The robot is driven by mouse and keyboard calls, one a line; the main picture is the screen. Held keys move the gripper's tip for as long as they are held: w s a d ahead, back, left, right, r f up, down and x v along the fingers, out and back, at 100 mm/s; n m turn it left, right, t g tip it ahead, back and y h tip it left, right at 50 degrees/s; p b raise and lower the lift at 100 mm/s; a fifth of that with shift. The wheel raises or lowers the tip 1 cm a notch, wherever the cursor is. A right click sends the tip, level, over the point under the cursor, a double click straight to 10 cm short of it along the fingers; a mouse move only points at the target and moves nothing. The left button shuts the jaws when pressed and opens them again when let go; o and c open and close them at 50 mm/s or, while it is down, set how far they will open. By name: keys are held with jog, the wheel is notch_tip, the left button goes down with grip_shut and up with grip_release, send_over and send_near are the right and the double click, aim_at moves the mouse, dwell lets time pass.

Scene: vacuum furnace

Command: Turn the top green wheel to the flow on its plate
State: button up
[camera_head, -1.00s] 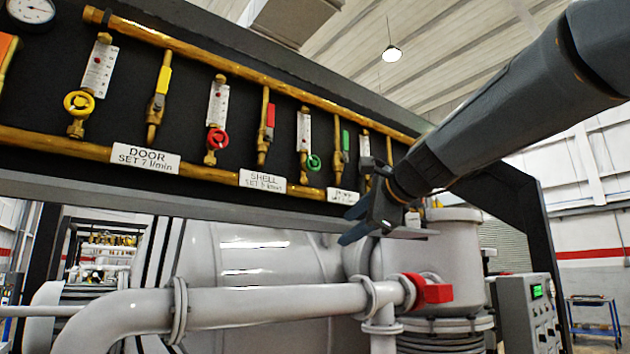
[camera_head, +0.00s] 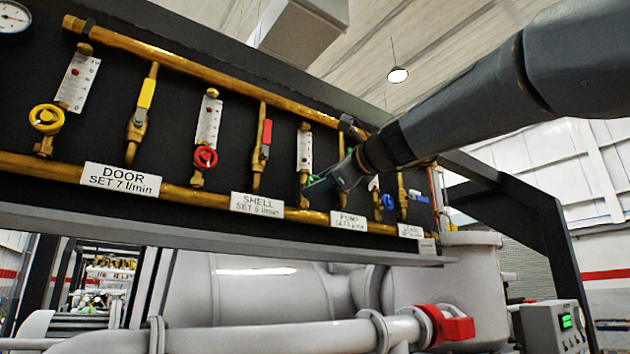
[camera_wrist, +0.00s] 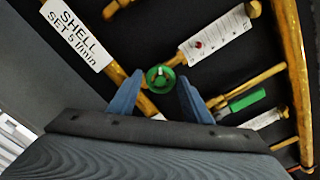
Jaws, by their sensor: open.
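The green wheel (camera_wrist: 160,77) shows in the wrist view at the foot of a white flow gauge (camera_wrist: 222,32) with a small red float. My gripper (camera_wrist: 160,80) is open, with one blue finger on each side of the wheel; I cannot tell whether they touch it. In the head view my gripper (camera_head: 328,158) is in front of the panel by that gauge (camera_head: 304,150), and the wheel is mostly hidden behind a finger. The wheel's plate (camera_head: 348,221) is below on the lower brass pipe, its text too small to read surely.
To the left are a red wheel (camera_head: 205,157), a yellow wheel (camera_head: 46,118), and the SHELL (camera_head: 257,204) and DOOR (camera_head: 120,180) plates. A green lever valve (camera_wrist: 247,100) is close beside my fingers. A blue wheel (camera_head: 388,201) is to the right.

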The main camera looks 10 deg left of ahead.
jog(key=shift+p+x, duration=0.4)
jog(key=shift+x, duration=0.8)
jog(key=c, duration=0.8)
